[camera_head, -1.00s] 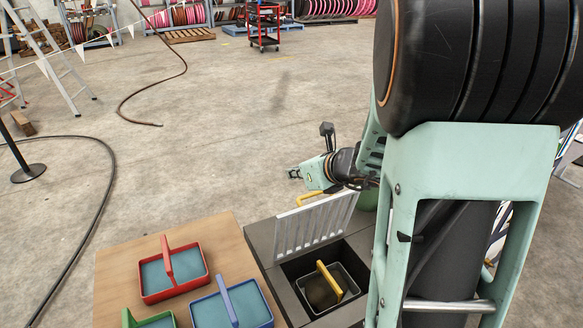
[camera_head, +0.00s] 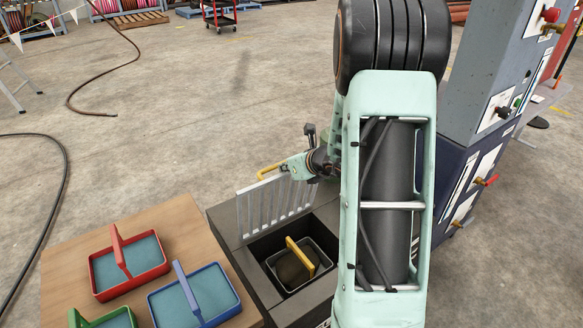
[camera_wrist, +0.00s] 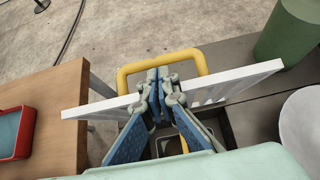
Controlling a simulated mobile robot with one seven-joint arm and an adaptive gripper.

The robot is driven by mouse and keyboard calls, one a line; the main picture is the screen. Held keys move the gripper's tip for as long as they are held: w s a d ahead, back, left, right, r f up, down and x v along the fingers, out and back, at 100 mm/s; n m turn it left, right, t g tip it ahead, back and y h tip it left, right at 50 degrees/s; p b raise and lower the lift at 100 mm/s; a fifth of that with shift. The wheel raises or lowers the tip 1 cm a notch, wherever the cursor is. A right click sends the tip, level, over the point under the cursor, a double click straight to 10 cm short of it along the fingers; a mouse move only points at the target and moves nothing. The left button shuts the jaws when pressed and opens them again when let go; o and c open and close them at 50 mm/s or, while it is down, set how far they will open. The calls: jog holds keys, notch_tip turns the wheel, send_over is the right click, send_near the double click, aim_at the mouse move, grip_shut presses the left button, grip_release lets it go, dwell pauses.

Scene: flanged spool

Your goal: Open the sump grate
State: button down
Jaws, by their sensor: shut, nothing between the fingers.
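The pale slatted sump grate (camera_head: 275,208) stands upright along the far side of the square sump opening in the head view. Its yellow handle (camera_head: 270,170) sticks out beyond its upper edge. In the wrist view the grate (camera_wrist: 235,83) crosses the picture behind my fingers, and the yellow handle (camera_wrist: 198,62) loops beyond them. My gripper (camera_wrist: 157,100) is shut and empty, close to the grate's upper edge; I cannot tell whether it touches. In the sump sits a grey basket (camera_head: 321,262) with a yellow grip (camera_head: 301,256).
A wooden table (camera_head: 178,222) at left carries a red basket (camera_head: 150,280), a blue basket (camera_head: 225,306) and a green basket (camera_head: 80,318). A tall grey control cabinet (camera_head: 490,75) stands at right. A green cylinder (camera_wrist: 287,32) is near the grate. Floor beyond is open, with hoses.

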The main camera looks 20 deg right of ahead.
aim_at(275, 165)
jog(key=shift+x, duration=1.5)
jog(key=shift+w+a+r+g+p, duration=0.15)
jog(key=shift+w+r+g+p, duration=0.3)
jog(key=shift+p, duration=0.75)
jog(key=w+a+f+p, duration=0.1)
jog(key=w+p, duration=0.3)
jog(key=w, duration=0.5)
jog(key=shift+a+f, duration=0.25)
jog(key=shift+a, duration=0.05)
jog(key=shift+r+g, duration=0.1)
jog(key=shift+g, duration=0.15)
